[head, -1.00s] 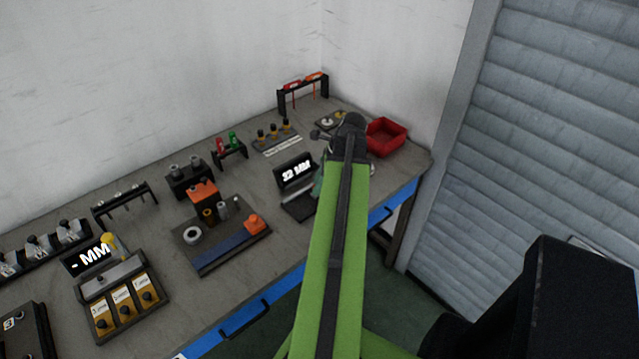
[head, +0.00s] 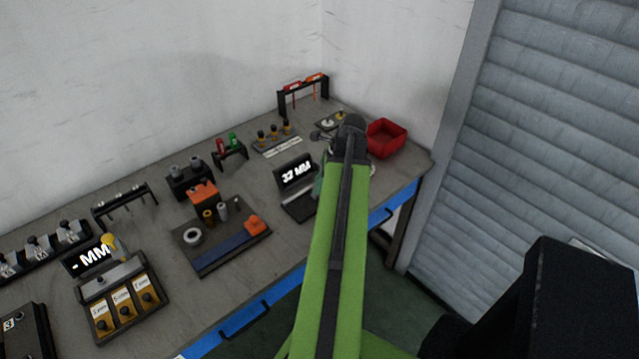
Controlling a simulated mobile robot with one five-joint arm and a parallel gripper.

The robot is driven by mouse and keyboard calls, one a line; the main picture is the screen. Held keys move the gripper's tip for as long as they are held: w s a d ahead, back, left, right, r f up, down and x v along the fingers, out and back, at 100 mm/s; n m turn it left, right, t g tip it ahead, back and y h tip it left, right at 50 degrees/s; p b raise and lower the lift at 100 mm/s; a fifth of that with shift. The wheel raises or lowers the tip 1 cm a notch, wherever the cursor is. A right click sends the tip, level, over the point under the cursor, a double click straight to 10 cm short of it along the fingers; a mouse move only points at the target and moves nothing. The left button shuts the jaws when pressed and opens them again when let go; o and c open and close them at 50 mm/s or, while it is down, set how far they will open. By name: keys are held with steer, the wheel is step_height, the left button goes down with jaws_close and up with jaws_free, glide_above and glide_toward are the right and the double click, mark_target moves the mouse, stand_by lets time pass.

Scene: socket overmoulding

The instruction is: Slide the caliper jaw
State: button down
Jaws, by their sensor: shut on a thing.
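The caliper station, a black base (head: 298,207) with an upright display (head: 295,171), stands near the front right of the bench. The display shows white digits that look like 37 MM. My green arm crosses in front of its right side, and its dark wrist joint (head: 350,127) is at the top. My gripper is mostly hidden behind the arm; only a small teal-grey part shows at the arm's left edge, over the right end of the base. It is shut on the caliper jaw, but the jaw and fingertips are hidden.
A red bin (head: 386,138) stands right of the wrist. Left of the caliper is a dark tray (head: 225,252) with a ring, small cylinders and an orange block. Racks and a second display reading - MM (head: 90,256) line the bench. A wall is behind.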

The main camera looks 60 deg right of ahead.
steer(key=shift+s, duration=0.1)
stand_by(0.5)
steer(key=a, duration=0.1)
steer(key=w+a, duration=0.1)
steer(key=a, duration=0.1)
steer(key=shift+a, duration=0.1)
steer(key=c, duration=1.3)
jaws_free()
steer(key=shift+o, duration=0.3)
